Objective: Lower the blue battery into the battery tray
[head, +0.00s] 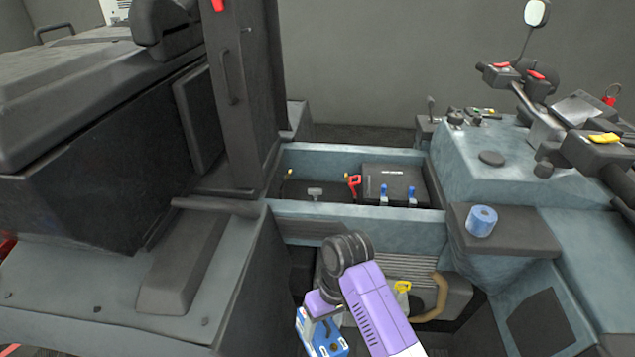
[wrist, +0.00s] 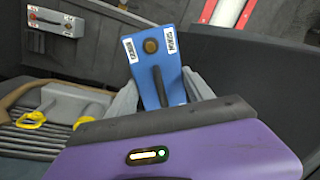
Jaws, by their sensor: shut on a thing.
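The blue battery (wrist: 160,65) has a round brown cap, a dark handle bar and two white labels on its top. It also shows at the bottom of the head view (head: 328,338), below and in front of the open bay. My gripper (wrist: 163,92) is shut on the battery, with a grey finger on each side. The battery tray seems to be the left part of the open bay (head: 310,193) in the middle of the head view; its floor is partly hidden. The battery is outside the bay, apart from it.
A black box (head: 395,181) fills the bay's right part, with a red clamp (head: 353,184) and blue clips (head: 383,196) nearby. A tall dark panel (head: 235,95) stands left of the bay. A blue roll (head: 482,221) sits on the right ledge. A tan hose (head: 438,300) curves below.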

